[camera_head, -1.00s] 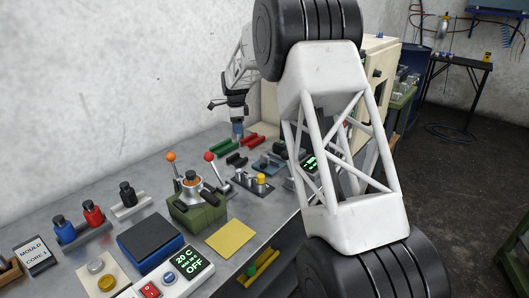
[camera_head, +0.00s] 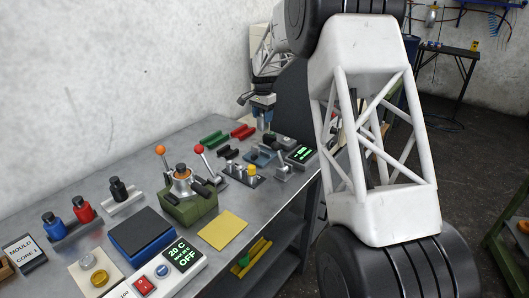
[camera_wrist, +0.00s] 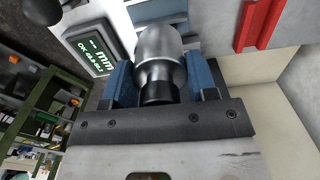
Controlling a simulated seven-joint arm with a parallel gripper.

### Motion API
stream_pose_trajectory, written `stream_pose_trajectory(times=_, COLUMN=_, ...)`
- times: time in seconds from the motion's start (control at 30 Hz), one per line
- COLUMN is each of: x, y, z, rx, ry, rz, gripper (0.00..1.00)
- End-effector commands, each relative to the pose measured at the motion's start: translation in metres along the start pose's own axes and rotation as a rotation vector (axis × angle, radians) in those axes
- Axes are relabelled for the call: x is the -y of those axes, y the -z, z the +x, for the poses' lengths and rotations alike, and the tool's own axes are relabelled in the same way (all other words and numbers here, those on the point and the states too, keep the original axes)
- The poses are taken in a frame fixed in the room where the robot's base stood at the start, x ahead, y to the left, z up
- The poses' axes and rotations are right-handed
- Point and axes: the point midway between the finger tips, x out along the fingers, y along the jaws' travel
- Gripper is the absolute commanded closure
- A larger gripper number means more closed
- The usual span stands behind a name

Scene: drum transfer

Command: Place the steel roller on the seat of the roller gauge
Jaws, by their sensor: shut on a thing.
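The steel roller (camera_wrist: 162,48) is a shiny metal cylinder with a narrower neck and a dark end. My gripper (camera_wrist: 160,78) is shut on it in the wrist view, with one blue finger on each side. In the head view my gripper (camera_head: 262,112) is above the far end of the bench, and I cannot make out the roller there. The roller gauge's display (camera_head: 301,154) shows green text near the bench's right edge. In the wrist view the display (camera_wrist: 97,48) reads "-- mm" and is left of the roller. I cannot make out the seat clearly.
A red channel (camera_head: 243,131) and a green channel (camera_head: 213,139) lie near my gripper. A lever fixture (camera_head: 188,202) on a green base, a yellow pad (camera_head: 222,229) and a blue-based block (camera_head: 142,234) stand nearer. My arm covers the right side.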

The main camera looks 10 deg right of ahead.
Motion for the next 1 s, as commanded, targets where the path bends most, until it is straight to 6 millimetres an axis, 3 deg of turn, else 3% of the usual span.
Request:
stream_pose_trajectory(times=0.57, x=-0.006, y=0.004, z=-0.001, rx=-0.001, ry=0.001, rz=-0.041, gripper=0.88)
stream_pose_trajectory(times=0.77, x=-0.006, y=0.004, z=0.014, rx=0.000, ry=0.000, rz=-0.040, gripper=0.88)
stream_pose_trajectory(times=1.0, x=-0.006, y=0.004, z=0.045, rx=0.000, ry=0.000, rz=-0.040, gripper=0.88)
